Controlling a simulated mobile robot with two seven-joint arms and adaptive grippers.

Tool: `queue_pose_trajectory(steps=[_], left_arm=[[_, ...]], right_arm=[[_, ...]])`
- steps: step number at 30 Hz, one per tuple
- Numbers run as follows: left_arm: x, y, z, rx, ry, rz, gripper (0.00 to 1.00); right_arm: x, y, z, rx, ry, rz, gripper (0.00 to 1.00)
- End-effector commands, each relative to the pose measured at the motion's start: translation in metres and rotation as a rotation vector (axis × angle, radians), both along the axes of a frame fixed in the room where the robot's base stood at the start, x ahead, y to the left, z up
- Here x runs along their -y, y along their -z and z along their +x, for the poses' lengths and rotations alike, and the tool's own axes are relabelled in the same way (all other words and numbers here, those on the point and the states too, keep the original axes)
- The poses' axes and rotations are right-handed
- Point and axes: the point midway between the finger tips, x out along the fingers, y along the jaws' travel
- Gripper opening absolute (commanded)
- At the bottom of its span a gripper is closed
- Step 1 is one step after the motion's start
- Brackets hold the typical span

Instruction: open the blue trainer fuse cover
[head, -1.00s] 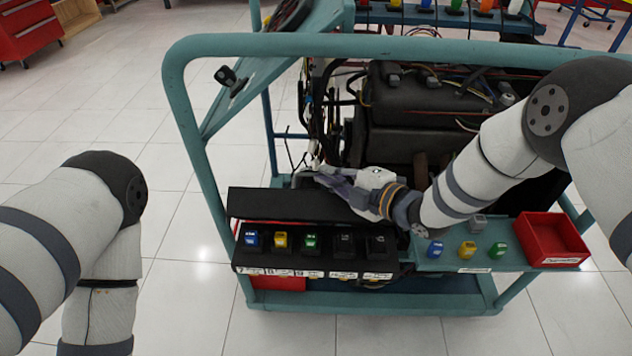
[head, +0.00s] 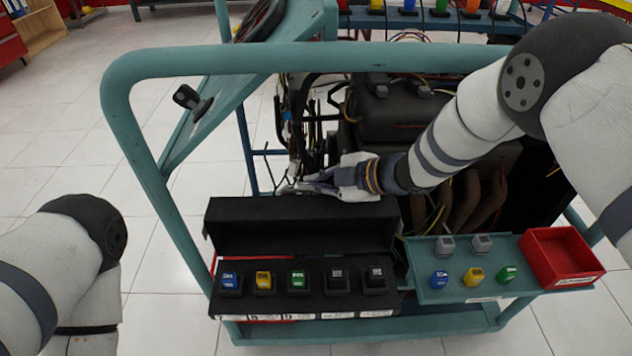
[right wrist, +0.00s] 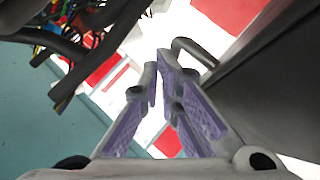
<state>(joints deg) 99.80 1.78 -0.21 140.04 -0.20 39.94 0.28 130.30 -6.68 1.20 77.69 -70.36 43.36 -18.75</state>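The black fuse cover (head: 300,224) of the blue-green trainer (head: 270,62) stands raised along the back edge of its fuse box in the head view. The fuse box (head: 318,300) is exposed in front of it, with blue, yellow, green and two dark fuses in a row. My right gripper (head: 290,188) is just behind and above the cover's upper edge, pointing left. Its fingertips nearly meet in the right wrist view (right wrist: 158,68), with nothing seen between them. Whether it touches the cover is unclear. My left arm shows at the left, but its gripper is out of view.
Right of the fuse box, a shelf (head: 440,296) holds several loose fuses and a red tray (head: 562,258). The frame's top rail crosses above my right gripper. Engine parts and cables (head: 300,130) lie behind it. Floor is clear at the left.

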Motion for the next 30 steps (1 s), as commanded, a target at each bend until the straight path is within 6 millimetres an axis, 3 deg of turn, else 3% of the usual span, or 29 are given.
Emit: queue_pose_trajectory(steps=[1,17,30], left_arm=[[0.000,0.001,-0.001,-0.003,0.000,0.000,0.28],[0.000,0.001,-0.001,-0.003,0.001,-0.001,0.28],[0.000,0.001,-0.001,-0.002,0.000,0.000,0.28]], right_arm=[[-0.002,0.011,-0.008,-0.022,-0.009,-0.005,0.00],[0.001,0.006,-0.009,-0.021,-0.009,-0.003,0.00],[0.076,-0.055,-0.051,-0.005,0.000,-0.001,0.00]])
